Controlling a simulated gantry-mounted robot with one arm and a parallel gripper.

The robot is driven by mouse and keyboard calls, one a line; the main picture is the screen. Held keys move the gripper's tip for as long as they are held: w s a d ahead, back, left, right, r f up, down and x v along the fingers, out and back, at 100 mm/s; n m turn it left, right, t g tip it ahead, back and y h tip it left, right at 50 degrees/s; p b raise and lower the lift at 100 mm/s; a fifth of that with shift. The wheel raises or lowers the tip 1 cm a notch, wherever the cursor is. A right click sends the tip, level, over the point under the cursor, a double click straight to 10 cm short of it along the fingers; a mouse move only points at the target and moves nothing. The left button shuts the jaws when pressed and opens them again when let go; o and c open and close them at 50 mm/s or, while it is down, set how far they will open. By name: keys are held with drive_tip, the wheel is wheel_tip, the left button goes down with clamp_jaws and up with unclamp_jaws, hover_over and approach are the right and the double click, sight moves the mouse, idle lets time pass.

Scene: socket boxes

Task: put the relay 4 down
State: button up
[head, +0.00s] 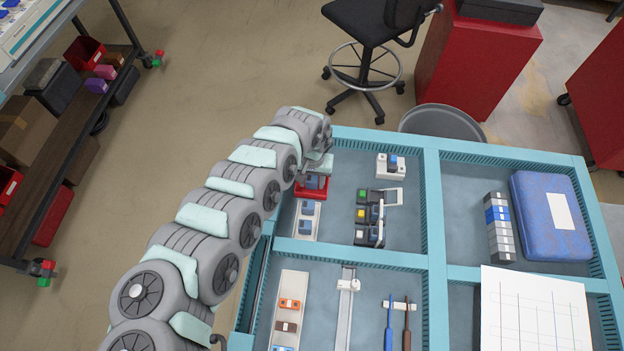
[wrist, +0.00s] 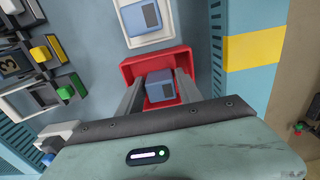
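The relay (wrist: 159,88), a small blue-grey block, is inside a red open box (wrist: 129,72) in the wrist view. My gripper (wrist: 160,82) reaches down into the box with one finger on each side of the relay, and the fingers look closed against it. Its underside is hidden, so I cannot tell if it touches the floor of the box. No number on it is readable. In the head view the red box (head: 324,193) is at the back left of the workbench, with the relay (head: 312,182) partly covered by my gripper (head: 314,174).
A white socket box (head: 304,237) holding blue-grey relays stands just in front of the red box. Dark modules with green, yellow and white parts (head: 363,213) stand to the right. The teal divider rim (head: 345,255) runs in front. Bare blue floor (head: 338,205) lies between.

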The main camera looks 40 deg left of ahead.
sight(312, 180)
drive_tip(key=shift+o, duration=1.2)
wheel_tip(312, 180, up, 12)
drive_tip(key=p, duration=0.3)
drive_tip(key=shift+r, duration=0.2)
